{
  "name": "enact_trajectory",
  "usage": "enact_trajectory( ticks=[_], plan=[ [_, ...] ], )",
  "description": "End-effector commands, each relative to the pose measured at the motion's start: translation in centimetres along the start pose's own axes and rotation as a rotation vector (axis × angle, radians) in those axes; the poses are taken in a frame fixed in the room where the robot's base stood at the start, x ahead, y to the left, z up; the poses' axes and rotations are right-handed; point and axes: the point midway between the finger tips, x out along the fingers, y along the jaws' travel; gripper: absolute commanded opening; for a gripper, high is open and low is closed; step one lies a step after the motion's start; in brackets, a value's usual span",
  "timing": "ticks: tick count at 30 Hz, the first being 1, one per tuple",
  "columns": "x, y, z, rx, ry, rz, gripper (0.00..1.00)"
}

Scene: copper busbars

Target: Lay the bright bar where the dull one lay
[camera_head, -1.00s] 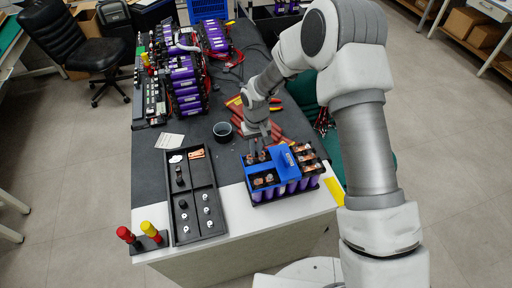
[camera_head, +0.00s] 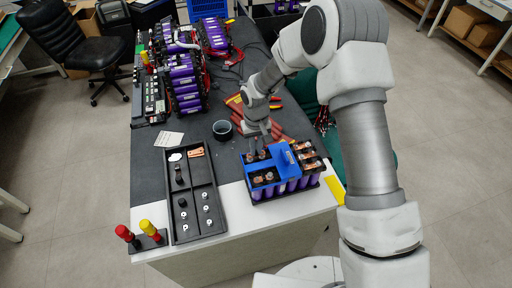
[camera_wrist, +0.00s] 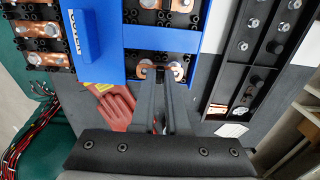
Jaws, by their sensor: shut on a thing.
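My gripper (camera_wrist: 161,78) is shut on a copper bar (camera_wrist: 160,68) at the edge of the blue frame, between two round terminals. The head view shows my gripper (camera_head: 258,150) at the rear left opening of the blue frame (camera_head: 285,162) on the battery module. The fingers hide much of the bar, and I cannot tell whether it rests on the terminals or is lifted. Another copper bar (camera_head: 196,153) lies in the upper right part of the black tray (camera_head: 191,240). It also shows at the tray in the wrist view (camera_wrist: 238,110).
Several copper bars (camera_head: 306,155) sit on the module's right side. Washers and posts lie in the tray. A dark cup (camera_head: 222,130), red gloves (camera_head: 277,128) and a paper card (camera_head: 168,139) are behind. Red and yellow-handled tools (camera_head: 149,230) stand at the front left.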

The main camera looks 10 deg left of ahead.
Motion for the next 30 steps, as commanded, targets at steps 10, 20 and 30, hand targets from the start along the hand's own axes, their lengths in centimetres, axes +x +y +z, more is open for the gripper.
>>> enact_trajectory(
  ticks=[10,20,30],
  plan=[
    [1.5,0.0,0.0,0.000,0.000,0.000,0.00],
    [1.5,0.0,0.0,0.000,0.000,0.000,0.00],
    [1.9,0.0,0.0,0.000,0.000,0.000,0.00]
  ],
)
